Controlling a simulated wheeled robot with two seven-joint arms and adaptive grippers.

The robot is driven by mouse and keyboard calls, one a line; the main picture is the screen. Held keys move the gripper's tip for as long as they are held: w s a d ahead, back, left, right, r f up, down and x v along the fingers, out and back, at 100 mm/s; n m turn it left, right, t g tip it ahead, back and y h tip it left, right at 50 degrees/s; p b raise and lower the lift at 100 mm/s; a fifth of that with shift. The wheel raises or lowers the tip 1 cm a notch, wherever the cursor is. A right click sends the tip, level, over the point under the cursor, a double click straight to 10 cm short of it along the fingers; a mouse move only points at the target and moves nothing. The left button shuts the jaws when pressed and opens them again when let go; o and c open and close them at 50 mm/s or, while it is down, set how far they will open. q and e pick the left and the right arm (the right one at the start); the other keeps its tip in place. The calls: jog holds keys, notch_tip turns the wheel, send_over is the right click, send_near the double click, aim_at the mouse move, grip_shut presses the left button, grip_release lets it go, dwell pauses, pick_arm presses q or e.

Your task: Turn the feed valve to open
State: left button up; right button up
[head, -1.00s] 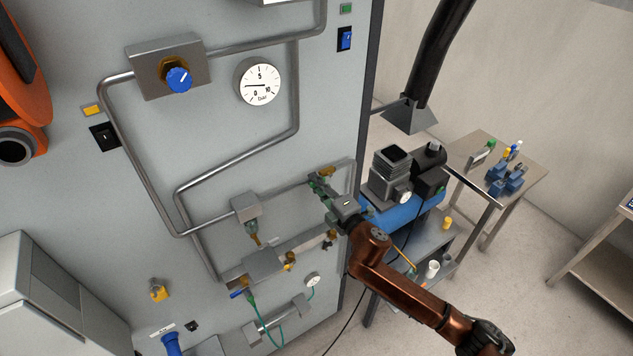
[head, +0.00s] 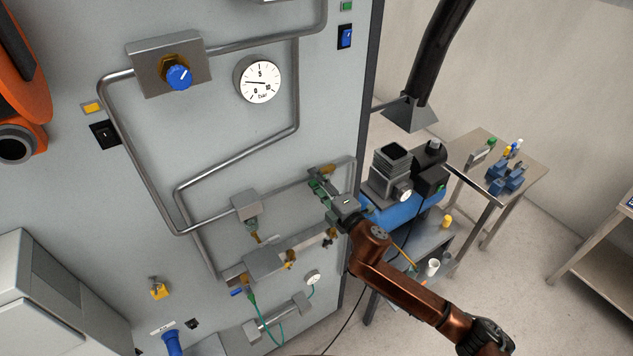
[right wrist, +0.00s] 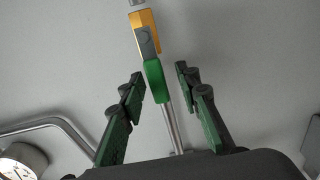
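A brass-yellow valve part (head: 322,171) sits on the pipe at the right side of the grey panel. In the right wrist view a yellow fitting (right wrist: 147,36) has a green sleeve (right wrist: 154,82) below it, on a thin steel rod. I cannot tell from its markings whether this is the feed valve. My right gripper (head: 318,190) is at this fitting, and its fingers also show in the right wrist view (right wrist: 160,84). They are open, one on each side of the green sleeve, with visible gaps. My left gripper is not in view.
A blue knob (head: 179,77) and a pressure gauge (head: 259,81) are higher on the panel. Other brass valves (head: 290,259) and a steel block (head: 264,263) lie below left of my gripper. A compressor with a blue tank (head: 395,214) stands right of the panel edge.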

jog(key=v, duration=1.2)
jog(key=shift+f, duration=0.1)
dwell(0.4)
